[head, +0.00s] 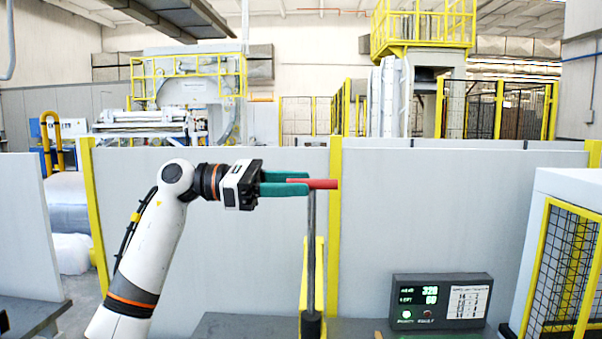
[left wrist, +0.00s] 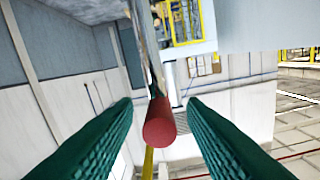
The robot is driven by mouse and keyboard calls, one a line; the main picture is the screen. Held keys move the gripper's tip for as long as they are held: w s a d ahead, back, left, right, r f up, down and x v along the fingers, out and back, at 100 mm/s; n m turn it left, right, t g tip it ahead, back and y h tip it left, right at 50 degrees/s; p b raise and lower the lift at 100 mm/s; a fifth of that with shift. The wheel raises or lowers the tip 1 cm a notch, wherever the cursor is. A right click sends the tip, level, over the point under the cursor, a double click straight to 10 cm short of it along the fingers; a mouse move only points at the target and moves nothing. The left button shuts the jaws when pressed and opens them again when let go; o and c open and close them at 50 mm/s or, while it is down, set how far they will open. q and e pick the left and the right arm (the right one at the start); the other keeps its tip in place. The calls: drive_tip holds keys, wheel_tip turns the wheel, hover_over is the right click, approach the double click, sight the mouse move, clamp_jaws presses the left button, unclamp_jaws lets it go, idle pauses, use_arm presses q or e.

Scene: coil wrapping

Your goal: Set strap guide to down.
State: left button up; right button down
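The strap guide appears to be an upright dark grey lever (head: 311,250) with a red cross handle (head: 322,184) at its top. My left gripper (head: 297,183) comes in from the left at the height of the red handle. In the left wrist view, the red handle (left wrist: 159,123) points at the camera between the two green fingers, with a gap on each side. The left gripper (left wrist: 160,108) is open around the handle's end and does not grip it. My right gripper is not in view.
A control box (head: 440,301) with a green-lit display and a label stands to the right of the lever's base. A yellow post (head: 319,270) is close to the lever. Grey panels (head: 440,215) stand behind, and a yellow-framed mesh cage (head: 567,265) is at the right.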

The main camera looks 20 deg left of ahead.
sight(301, 314)
use_arm(q)
drive_tip(key=shift+x, duration=0.85)
drive_tip(key=shift+c, duration=0.4)
clamp_jaws()
wheel_tip(301, 314, down, 23)
drive_tip(key=b, duration=1.6)
drive_tip(key=shift+r+b, duration=0.25)
drive_tip(key=shift+b, duration=0.05)
drive_tip(key=shift+f, duration=0.1)
drive_tip(key=shift+o, duration=0.4)
unclamp_jaws()
